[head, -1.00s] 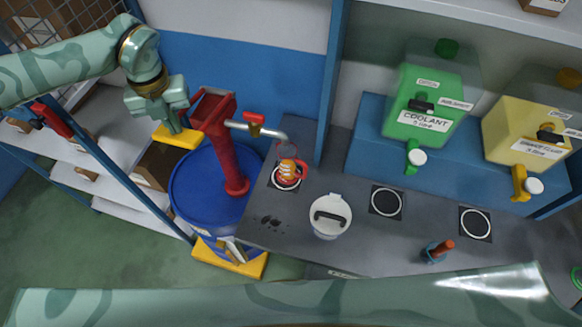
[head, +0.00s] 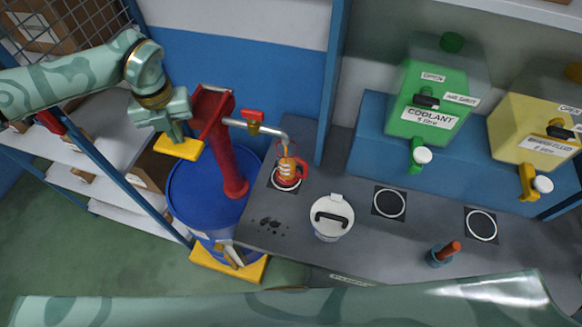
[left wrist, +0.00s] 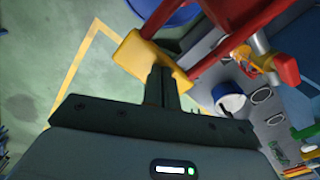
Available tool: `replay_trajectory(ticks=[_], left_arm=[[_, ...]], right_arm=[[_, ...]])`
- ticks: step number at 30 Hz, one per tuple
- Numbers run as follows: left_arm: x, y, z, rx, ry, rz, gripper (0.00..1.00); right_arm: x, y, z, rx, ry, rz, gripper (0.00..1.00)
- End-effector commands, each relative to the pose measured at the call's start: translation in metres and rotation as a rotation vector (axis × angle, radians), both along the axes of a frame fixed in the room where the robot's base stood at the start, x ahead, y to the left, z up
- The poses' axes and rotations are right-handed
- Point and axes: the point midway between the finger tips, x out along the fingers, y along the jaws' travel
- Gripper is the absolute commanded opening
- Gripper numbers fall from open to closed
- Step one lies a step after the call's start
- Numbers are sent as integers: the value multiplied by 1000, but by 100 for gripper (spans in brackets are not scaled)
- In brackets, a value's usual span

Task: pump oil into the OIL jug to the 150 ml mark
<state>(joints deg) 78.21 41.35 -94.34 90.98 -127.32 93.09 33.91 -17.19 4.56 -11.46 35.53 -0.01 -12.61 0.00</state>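The red hand pump (head: 224,140) stands on the blue drum (head: 190,195), its lever ending in a yellow handle (head: 178,149). My left gripper (head: 178,136) is over this handle and meets its top. In the left wrist view the fingers (left wrist: 163,86) are together, with the yellow handle (left wrist: 140,55) just beyond their tips. The small jug with a red handle (head: 286,172) stands under the metal spout (head: 270,130). Orange oil shows in it and a thin orange streak below the spout; the level against its marks is too small to read. My right gripper is out of view.
On the grey bench stand a white lidded bucket (head: 332,218) and a blue item with an orange top (head: 443,253). The green coolant tank (head: 430,95) and yellow tank (head: 530,125) stand behind. Two ringed pads, one a black pad (head: 389,203), are bare. A shelf rack is at left.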

Motion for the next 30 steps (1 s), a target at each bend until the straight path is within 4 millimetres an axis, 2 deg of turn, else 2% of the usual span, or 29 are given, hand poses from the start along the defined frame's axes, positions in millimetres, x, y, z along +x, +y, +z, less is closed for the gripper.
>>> replay_trajectory(ticks=[27,30], left_arm=[[-1,0,-45,1,3,1,0],[-1,0,-43,1,4,1,0]], right_arm=[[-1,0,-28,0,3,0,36],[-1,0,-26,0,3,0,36]])
